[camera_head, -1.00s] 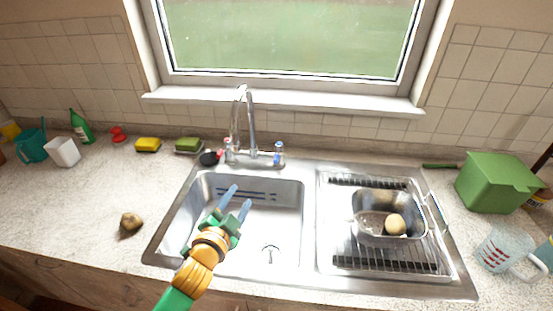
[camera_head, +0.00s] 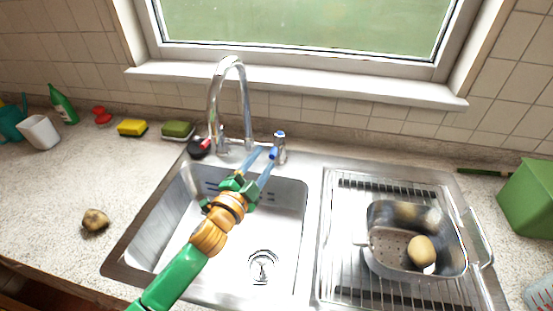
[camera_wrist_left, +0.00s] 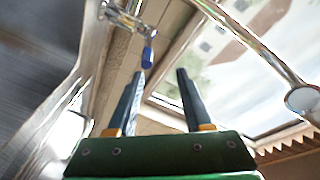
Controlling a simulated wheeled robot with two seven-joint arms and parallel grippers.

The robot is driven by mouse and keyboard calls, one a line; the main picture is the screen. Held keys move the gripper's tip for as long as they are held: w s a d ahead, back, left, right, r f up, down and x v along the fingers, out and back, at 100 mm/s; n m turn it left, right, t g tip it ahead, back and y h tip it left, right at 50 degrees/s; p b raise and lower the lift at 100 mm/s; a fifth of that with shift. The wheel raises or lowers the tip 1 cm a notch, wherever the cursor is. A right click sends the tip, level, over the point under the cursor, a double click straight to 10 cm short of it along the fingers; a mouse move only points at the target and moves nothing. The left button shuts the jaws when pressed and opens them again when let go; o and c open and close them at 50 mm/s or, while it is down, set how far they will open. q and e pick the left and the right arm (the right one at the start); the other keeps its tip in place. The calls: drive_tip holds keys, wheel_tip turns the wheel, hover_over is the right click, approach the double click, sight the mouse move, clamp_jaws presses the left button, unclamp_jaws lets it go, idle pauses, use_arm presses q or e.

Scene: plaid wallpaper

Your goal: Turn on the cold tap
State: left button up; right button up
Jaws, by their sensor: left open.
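The cold tap (camera_head: 281,147) is a chrome tap with a blue-marked handle, right of the tall curved spout (camera_head: 246,105) behind the sink. Its blue-tipped lever also shows in the camera_wrist_left view (camera_wrist_left: 148,55), just beyond the fingertips. My left gripper (camera_head: 266,155) reaches over the sink basin with its fingertips close to the cold tap's lever. It is open, with a gap between its fingers (camera_wrist_left: 160,74), and holds nothing. I cannot tell whether a finger touches the lever. My right gripper is not in view.
The steel sink (camera_head: 290,215) lies under my left arm. A drainer holds a metal basket (camera_head: 385,263) with a potato (camera_head: 421,250). A green box (camera_head: 530,200) stands at right. Sponges (camera_head: 132,128), a bottle (camera_head: 63,105) and a potato (camera_head: 95,220) are at left.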

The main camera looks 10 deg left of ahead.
sight(274, 149)
use_arm(q)
drive_tip(key=w, duration=0.2)
drive_tip(key=w+d+f, duration=0.1)
drive_tip(key=w, duration=0.1)
drive_tip(key=w+f, duration=0.1)
drive_tip(key=w, duration=0.2)
drive_tip(key=shift+w+d+f+b, duration=0.15)
drive_tip(key=shift+d+b, duration=0.1)
drive_tip(key=shift+b, duration=0.15)
drive_tip(key=shift+c, duration=0.3)
clamp_jaws()
idle(0.9)
